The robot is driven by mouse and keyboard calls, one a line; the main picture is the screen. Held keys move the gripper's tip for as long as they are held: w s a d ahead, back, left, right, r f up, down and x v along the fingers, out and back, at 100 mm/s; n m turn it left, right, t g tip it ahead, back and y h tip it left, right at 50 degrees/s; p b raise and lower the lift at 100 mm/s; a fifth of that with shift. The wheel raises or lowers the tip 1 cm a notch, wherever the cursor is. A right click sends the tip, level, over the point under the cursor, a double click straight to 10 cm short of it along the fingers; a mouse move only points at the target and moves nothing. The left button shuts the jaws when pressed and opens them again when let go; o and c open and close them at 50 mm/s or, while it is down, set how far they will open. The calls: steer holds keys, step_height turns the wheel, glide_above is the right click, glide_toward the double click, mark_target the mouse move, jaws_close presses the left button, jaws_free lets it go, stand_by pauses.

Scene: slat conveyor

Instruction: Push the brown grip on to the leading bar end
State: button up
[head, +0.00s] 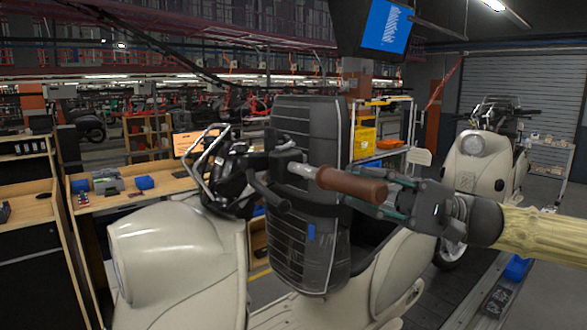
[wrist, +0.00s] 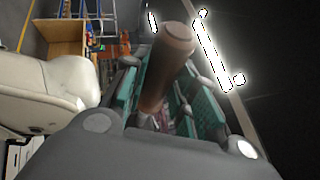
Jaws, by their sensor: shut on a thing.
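The brown grip (head: 350,185) is a short tube, lying nearly level in the middle of the head view. My gripper (head: 384,199) reaches in from the right and is shut on it. In the wrist view the grip (wrist: 165,72) stands out between the green-sided fingers (wrist: 165,92). A grey bar end (head: 303,172) of the near cream scooter (head: 177,255) lines up with the grip's left end in the head view. I cannot tell whether they touch or overlap. The bar is not clear in the wrist view, and the grip hides what lies behind it.
A tall dark ribbed panel (head: 310,130) stands right behind the bar. A second cream scooter (head: 484,160) is at the back right. A wooden bench (head: 135,200) is at the left, and a shelf with a yellow bin (head: 364,142) is behind.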

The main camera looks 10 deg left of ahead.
steer(key=shift+w+a, duration=0.25)
stand_by(0.4)
steer(key=shift+w+a, duration=0.25)
steer(key=shift+w+a, duration=0.2)
steer(key=shift+a, duration=0.05)
steer(key=shift+w+a, duration=0.15)
steer(key=shift+w+a+f+b, duration=0.15)
steer(key=shift+w+a+b, duration=0.25)
steer(key=shift+w+a, duration=0.65)
steer(key=shift+w+a+f+b, duration=0.1)
steer(key=shift+w+a+b, duration=0.25)
steer(key=shift+w+a, duration=0.7)
stand_by(1.5)
steer(key=shift+w+a, duration=0.15)
steer(key=shift+a, duration=0.15)
steer(key=shift+w+a, duration=0.1)
steer(key=shift+a, duration=0.05)
stand_by(0.4)
steer(key=o, duration=0.9)
steer(key=shift+o, duration=0.4)
